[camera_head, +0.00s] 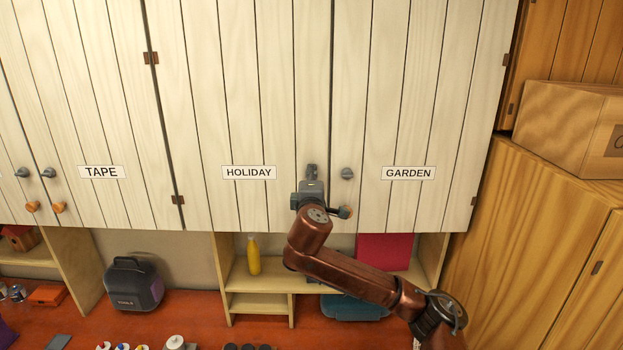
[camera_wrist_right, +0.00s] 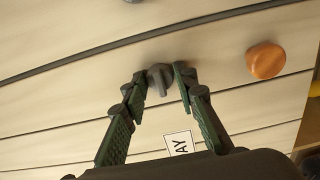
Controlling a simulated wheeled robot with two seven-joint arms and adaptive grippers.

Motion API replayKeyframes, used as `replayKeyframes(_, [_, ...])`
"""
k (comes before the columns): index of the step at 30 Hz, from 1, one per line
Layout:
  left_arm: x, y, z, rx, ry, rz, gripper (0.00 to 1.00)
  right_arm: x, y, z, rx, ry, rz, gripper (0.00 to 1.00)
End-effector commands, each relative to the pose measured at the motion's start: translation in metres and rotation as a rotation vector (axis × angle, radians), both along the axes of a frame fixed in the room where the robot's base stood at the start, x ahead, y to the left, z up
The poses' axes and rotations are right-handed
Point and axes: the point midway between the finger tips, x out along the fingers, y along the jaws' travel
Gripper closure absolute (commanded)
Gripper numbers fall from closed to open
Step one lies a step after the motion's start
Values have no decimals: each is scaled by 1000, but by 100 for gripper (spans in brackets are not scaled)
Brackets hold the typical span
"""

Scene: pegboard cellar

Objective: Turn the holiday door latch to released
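The white holiday door (camera_head: 230,110) is closed and carries a HOLIDAY label (camera_head: 249,172). The right wrist view shows its grey latch (camera_wrist_right: 159,78), a small turn-piece with a raised grip, and part of the label (camera_wrist_right: 179,143). My right gripper (camera_head: 312,170) is at the door's lower right corner and covers the latch in the head view. In the wrist view its two fingers (camera_wrist_right: 160,82) stand apart on either side of the latch, with narrow gaps visible. An orange round knob (camera_wrist_right: 266,60) sits beside the latch. My left gripper is out of view.
Below are a shelf with a yellow bottle (camera_head: 253,256) and a red worktop (camera_head: 200,325). A wooden cabinet (camera_head: 530,240) stands right.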

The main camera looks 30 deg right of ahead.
Motion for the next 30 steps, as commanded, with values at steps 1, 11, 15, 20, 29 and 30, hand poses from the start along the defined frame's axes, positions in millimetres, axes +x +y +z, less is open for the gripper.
replayKeyframes(1, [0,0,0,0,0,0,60,0,0,0,0,0,0,78])
replayKeyframes(11, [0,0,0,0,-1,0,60,0,0,0,1,1,0,100])
replayKeyframes(15, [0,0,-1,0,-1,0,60,0,0,-1,5,-2,1,100])
replayKeyframes(20, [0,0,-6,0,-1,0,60,0,1,-2,35,-20,1,100])
replayKeyframes(29, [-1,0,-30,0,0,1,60,1,2,-6,198,-117,3,100])
replayKeyframes(30, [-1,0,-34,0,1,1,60,1,2,-6,228,-137,3,100])
